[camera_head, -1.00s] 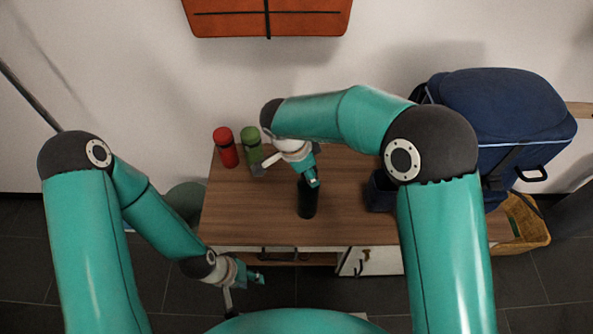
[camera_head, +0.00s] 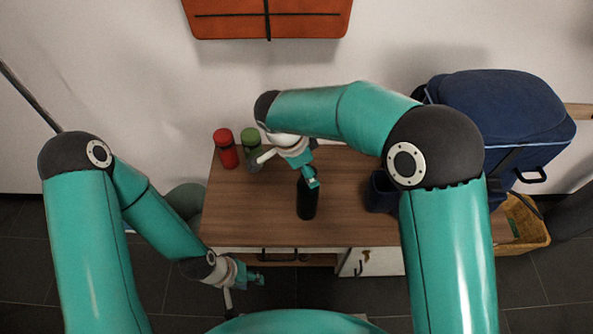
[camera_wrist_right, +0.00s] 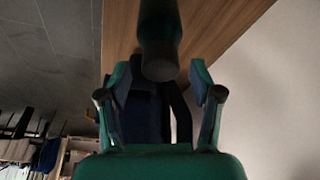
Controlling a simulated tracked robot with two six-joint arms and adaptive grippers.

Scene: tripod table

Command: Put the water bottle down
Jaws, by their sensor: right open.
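A black bottle (camera_head: 306,200) stands upright on the wooden table (camera_head: 255,215), near its front edge. My right gripper (camera_head: 313,180) is open by the bottle's upper part. In the right wrist view, the dark bottle (camera_wrist_right: 160,35) lies ahead, between the lines of the two spread fingers of my right gripper (camera_wrist_right: 158,72); I cannot tell whether they touch it. My left gripper (camera_head: 258,278) hangs low in front of the table's left part, apart from the bottle; its fingers are too small to read.
A red bottle (camera_head: 226,150) and a green bottle (camera_head: 251,139) stand at the table's back left. A dark blue open container (camera_head: 382,192) is to the right of the black bottle. A large blue bag (camera_head: 500,105) is at the right. The table's left front is clear.

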